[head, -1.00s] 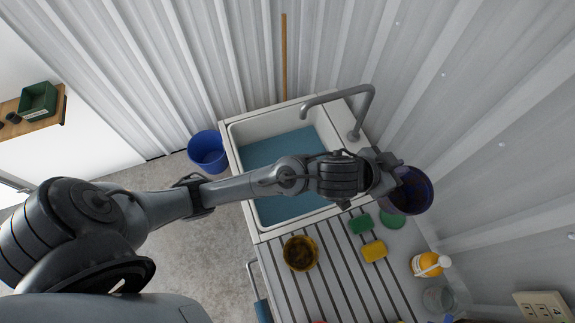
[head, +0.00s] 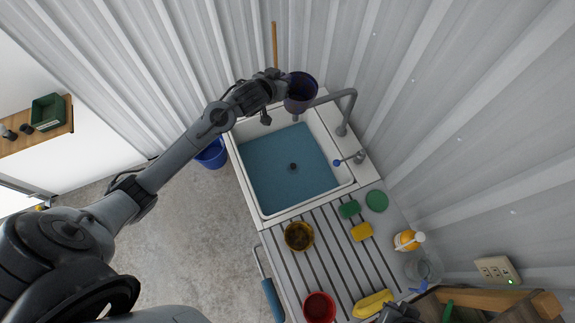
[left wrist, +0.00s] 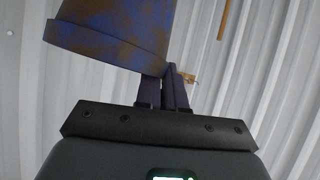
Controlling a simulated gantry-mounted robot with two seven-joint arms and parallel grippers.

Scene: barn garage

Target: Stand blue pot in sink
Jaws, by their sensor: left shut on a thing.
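The blue pot (head: 300,93), dark blue with brown stains, is held above the back end of the sink, near the tap's spout. My left gripper (head: 279,84) is shut on it at its side. In the left wrist view the pot (left wrist: 112,32) shows its rim band, with the fingers (left wrist: 168,88) closed against it. The sink (head: 275,180) is white with a blue basin floor and a dark drain in the middle; its basin holds no objects. A dark grey part at the bottom edge looks like my right gripper (head: 400,312), mostly cut off.
A grey tap (head: 350,108) arches over the sink's back right. The ribbed drainboard holds a brown-yellow pot (head: 299,236), a red pot (head: 319,307), sponges and bottles. A blue bucket (head: 211,153) stands on the floor left of the sink. Corrugated walls close in behind.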

